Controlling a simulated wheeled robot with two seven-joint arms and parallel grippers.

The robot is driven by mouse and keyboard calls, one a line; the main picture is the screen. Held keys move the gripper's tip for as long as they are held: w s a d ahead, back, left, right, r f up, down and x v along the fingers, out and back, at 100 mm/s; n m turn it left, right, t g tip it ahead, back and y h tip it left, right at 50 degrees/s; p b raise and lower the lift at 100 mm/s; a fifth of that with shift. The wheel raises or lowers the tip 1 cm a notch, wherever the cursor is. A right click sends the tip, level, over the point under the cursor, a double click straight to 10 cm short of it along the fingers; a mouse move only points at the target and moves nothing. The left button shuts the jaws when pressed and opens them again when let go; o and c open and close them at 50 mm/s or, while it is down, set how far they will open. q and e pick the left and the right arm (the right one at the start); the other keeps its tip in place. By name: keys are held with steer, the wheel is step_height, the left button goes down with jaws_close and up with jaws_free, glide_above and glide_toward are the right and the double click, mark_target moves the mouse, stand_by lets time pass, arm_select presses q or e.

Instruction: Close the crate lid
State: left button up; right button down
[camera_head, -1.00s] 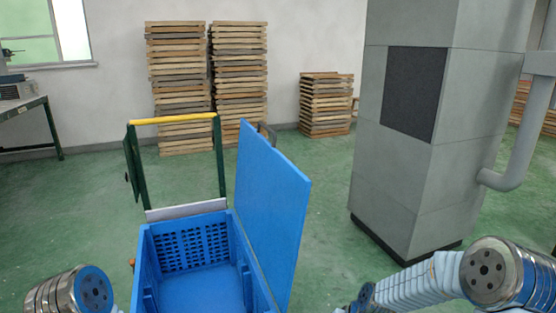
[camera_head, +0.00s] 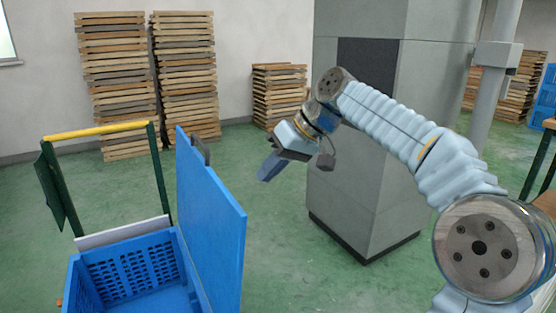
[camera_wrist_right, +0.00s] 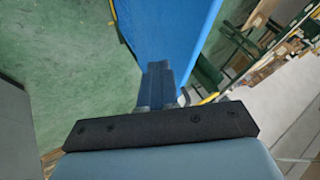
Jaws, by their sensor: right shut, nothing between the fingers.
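The blue crate (camera_head: 82,288) stands at the lower left of the head view, on a cart with a yellow handle. Its inside is visible and looks empty. Its blue lid (camera_head: 212,225) stands open and upright along the crate's right side. My right gripper (camera_head: 268,171) is raised to the right of the lid, apart from it in the head view, with its fingers shut and empty. In the right wrist view the shut fingers (camera_wrist_right: 155,82) point toward the blue lid (camera_wrist_right: 168,30); whether they touch it cannot be told there. My left gripper is not in view.
The yellow cart handle (camera_head: 95,131) rises behind the crate. A grey pillar (camera_head: 355,200) stands behind my right arm. Stacks of wooden pallets (camera_head: 187,80) line the back wall. Green floor is clear between lid and pillar.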

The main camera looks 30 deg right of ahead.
steer(key=w+a+f, duration=0.1)
steer(key=a+f, duration=0.1)
steer(key=a, duration=0.3)
steer(key=shift+a, duration=0.35)
